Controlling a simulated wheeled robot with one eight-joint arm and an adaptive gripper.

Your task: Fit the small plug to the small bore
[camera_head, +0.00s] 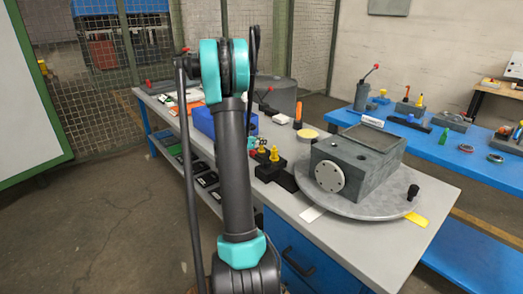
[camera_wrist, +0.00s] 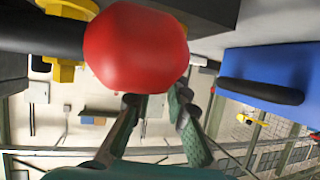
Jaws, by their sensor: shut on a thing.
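My gripper (camera_wrist: 156,95) shows in the wrist view with two dark green fingers that meet a large red rounded knob (camera_wrist: 135,45). The gripper is shut on this red-headed plug. A grey block (camera_head: 360,160) with a round pale flange (camera_head: 329,177) sits on the turntable. I cannot tell which opening is the small bore.
The round turntable (camera_head: 365,207) fills the bench's right end, with a black knob (camera_head: 412,191) on its rim. A blue bin (camera_head: 203,121) stands behind my arm; it also shows in the wrist view (camera_wrist: 270,75). An orange-handled tool (camera_head: 298,112) stands behind the plugs.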

